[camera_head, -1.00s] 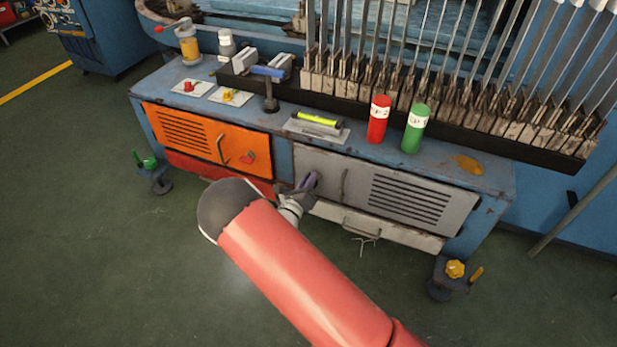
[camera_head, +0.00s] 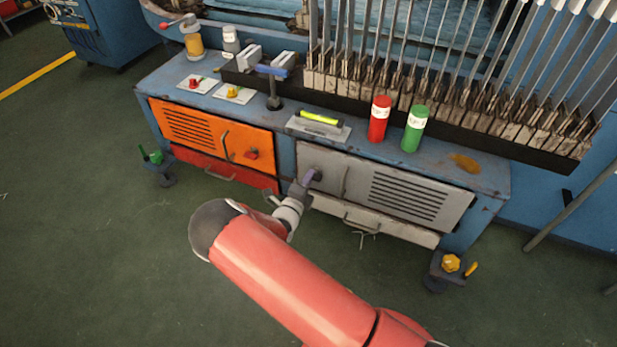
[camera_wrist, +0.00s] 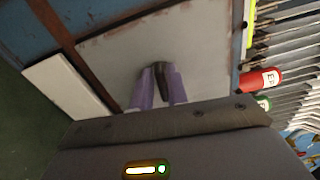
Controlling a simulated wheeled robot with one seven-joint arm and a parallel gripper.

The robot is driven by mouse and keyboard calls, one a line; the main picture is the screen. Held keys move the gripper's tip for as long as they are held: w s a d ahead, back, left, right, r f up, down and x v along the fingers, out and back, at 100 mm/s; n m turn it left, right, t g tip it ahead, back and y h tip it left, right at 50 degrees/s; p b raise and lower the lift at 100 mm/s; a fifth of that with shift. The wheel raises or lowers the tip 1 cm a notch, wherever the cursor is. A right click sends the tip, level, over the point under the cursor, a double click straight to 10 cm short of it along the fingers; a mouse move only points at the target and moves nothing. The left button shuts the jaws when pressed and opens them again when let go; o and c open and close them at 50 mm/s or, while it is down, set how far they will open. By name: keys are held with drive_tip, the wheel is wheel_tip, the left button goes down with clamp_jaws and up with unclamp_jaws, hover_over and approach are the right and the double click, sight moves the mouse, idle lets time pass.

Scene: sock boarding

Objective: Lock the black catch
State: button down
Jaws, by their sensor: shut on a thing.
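The black catch (camera_wrist: 161,80) sits on the grey cabinet door (camera_head: 405,195), near that door's left edge. In the wrist view it is a dark, narrow piece standing out from the pale door (camera_wrist: 112,60). My gripper (camera_wrist: 161,92) is shut on it, with one purple finger on each side. I cannot tell the catch's exact angle there.
An orange door (camera_head: 190,128) with a red knob (camera_head: 252,154) is to the left. A grey drawer (camera_head: 392,226) lies below the grey door. Red (camera_head: 379,120) and green (camera_head: 414,130) cylinders stand on the bench above. The floor in front is open.

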drive_tip(key=shift+f+n, duration=0.1)
drive_tip(key=shift+n, duration=0.5)
drive_tip(key=c, duration=1.5)
unclamp_jaws()
drive_tip(key=v, duration=0.8)
drive_tip(key=shift+w, duration=0.1)
